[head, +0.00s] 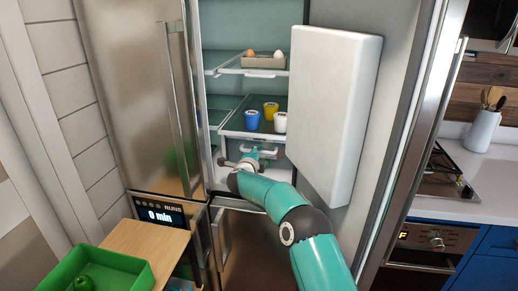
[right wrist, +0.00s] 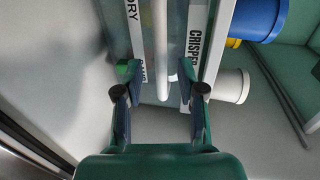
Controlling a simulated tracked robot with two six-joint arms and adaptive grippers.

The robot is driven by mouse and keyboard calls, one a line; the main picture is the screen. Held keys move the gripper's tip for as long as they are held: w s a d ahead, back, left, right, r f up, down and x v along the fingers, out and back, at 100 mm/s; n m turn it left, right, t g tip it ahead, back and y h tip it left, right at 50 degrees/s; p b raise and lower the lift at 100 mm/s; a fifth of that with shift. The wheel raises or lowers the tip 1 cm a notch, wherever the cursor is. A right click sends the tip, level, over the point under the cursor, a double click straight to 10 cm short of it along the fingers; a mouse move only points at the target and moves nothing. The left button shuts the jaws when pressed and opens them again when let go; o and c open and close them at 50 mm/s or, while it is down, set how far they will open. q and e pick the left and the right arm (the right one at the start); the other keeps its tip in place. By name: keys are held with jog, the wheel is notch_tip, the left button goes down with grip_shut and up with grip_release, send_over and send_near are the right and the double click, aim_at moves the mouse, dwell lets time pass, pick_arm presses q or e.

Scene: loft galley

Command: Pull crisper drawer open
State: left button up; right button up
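The crisper drawer front (right wrist: 196,40) carries the label CRISPER in the right wrist view. A pale handle bar (right wrist: 161,40) runs alongside it. In the head view the drawer's handle (head: 262,151) shows low in the fridge, under the shelf with cups. My right gripper (right wrist: 160,78) is open, with one finger on each side of the bar's end; I cannot tell whether either finger touches it. In the head view my right gripper (head: 250,160) is at the handle and partly hides the drawer. My left gripper is not in view.
The fridge door (head: 335,110) stands open at the right of my arm. Blue (head: 252,121), yellow (head: 270,110) and white (head: 280,123) cups stand on the shelf above, with eggs higher up. A green crate (head: 133,272) is at the lower left, beside a wooden top (head: 150,238).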

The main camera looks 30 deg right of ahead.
jog(key=shift+p+x, duration=0.95)
jog(key=shift+x, duration=0.55)
jog(key=shift+w+d+f, duration=0.1)
jog(key=shift+w+d, duration=0.1)
grip_shut()
